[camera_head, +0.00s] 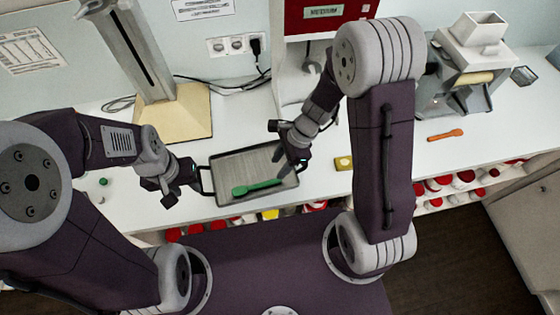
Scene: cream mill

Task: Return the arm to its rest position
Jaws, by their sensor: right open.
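My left gripper (183,190) is beside the left handle of a grey tray (232,160) on the white counter. Its fingers are small and dark here, so I cannot tell whether they are open or shut, or whether they touch the handle. My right gripper (287,148) is open and hangs over the right part of the tray, hiding some of its far right side. I see nothing between its fingers. A green spatula-like tool (258,187) lies in the tray near its front edge.
A column on a tan base (185,115) stands behind the tray. A red-fronted machine (325,14) stands at the back. A yellow block (344,163) and an orange tool (445,135) lie to the right. A grey machine (470,75) stands at far right. Red-lidded jars (465,177) sit below the counter edge.

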